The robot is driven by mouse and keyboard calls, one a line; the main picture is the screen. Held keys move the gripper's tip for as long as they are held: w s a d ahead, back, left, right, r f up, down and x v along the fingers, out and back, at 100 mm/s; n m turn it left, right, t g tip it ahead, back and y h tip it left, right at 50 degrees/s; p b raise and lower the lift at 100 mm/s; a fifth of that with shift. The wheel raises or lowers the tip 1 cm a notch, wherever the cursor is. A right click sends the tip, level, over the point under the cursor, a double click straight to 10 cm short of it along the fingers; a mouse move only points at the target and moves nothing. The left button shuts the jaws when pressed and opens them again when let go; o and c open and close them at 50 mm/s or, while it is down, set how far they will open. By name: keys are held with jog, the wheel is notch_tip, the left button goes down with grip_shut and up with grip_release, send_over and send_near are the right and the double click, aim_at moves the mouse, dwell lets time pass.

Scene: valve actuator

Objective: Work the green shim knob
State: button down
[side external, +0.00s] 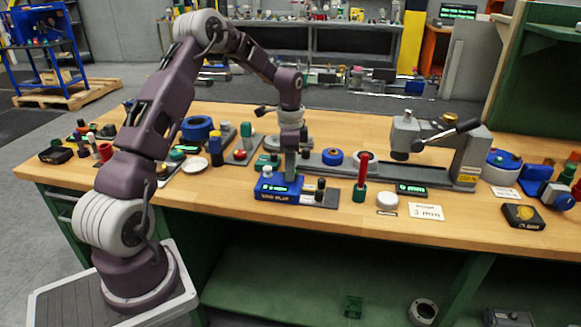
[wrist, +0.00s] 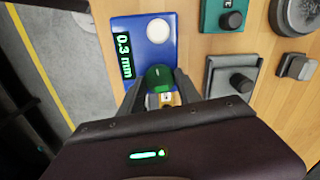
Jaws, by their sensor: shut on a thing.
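The green shim knob (wrist: 158,76) stands on a blue box (wrist: 154,52) with a lit green display (wrist: 127,55) that reads 0.3 mm. A pale round cap (wrist: 158,30) sits on the same box. My gripper (wrist: 159,84) is shut on the green knob, with one finger on each side of it. In the side external view my gripper (side external: 290,166) points straight down onto the blue box (side external: 275,195) near the bench's front edge. The fingers hide the knob in that view.
A grey block with a dark knob (wrist: 241,83) and a green block with a black knob (wrist: 231,20) lie to the right in the wrist view. A red post (side external: 362,170) and a white disc (side external: 388,201) stand right of the blue box. The bench is crowded.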

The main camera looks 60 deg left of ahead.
jog(key=c, duration=0.8)
grip_release()
jog(key=shift+c, duration=0.2)
notch_tip(320, 180, up, 7)
jog(key=shift+r, duration=0.1)
